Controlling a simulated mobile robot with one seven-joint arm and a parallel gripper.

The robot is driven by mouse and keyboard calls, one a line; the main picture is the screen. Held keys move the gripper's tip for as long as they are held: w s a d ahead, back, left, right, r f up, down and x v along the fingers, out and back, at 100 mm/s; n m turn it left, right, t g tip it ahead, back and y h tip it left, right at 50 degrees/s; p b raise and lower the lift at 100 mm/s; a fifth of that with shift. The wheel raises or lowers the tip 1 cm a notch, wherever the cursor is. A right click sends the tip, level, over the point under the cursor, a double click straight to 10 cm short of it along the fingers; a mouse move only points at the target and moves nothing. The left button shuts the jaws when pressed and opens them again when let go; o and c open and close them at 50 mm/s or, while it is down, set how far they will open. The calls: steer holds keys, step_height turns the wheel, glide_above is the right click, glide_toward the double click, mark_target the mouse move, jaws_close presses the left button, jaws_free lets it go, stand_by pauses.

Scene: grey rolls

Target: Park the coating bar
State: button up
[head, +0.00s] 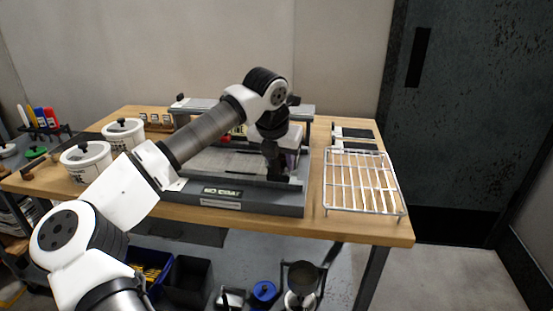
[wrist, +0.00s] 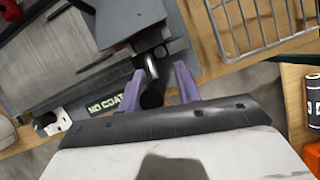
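The coater (head: 250,198) stands on the wooden table, a dark grey bed with a raised frame at the back. Its front carries a label reading "NO COAT" (wrist: 108,105), cut off in the wrist view. A long grey bar, seemingly the coating bar (head: 235,178), lies across the bed near the front. In the wrist view a dark handle (wrist: 152,92) with a shiny bent metal neck shows at the coater's right end. My gripper (wrist: 158,88) has its purple fingers apart, one on each side of this handle. A gap shows beside the right finger. In the head view my gripper (head: 275,172) is over the coater's right front, its fingertips hard to make out.
A wire rack (head: 362,182) stands right of the coater, close to my gripper. White lidded tubs (head: 88,160) and small jars (head: 155,120) stand at the left. Coloured bottles (head: 40,117) are at far left. Bins (head: 188,283) are on the floor below.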

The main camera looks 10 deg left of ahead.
steer(key=shift+o, duration=0.5)
steer(key=shift+a, duration=0.1)
steer(key=shift+r, duration=0.25)
steer(key=v, duration=1.3)
steer(key=shift+r+b, duration=0.15)
steer(key=shift+b, duration=0.15)
steer(key=shift+s, duration=0.1)
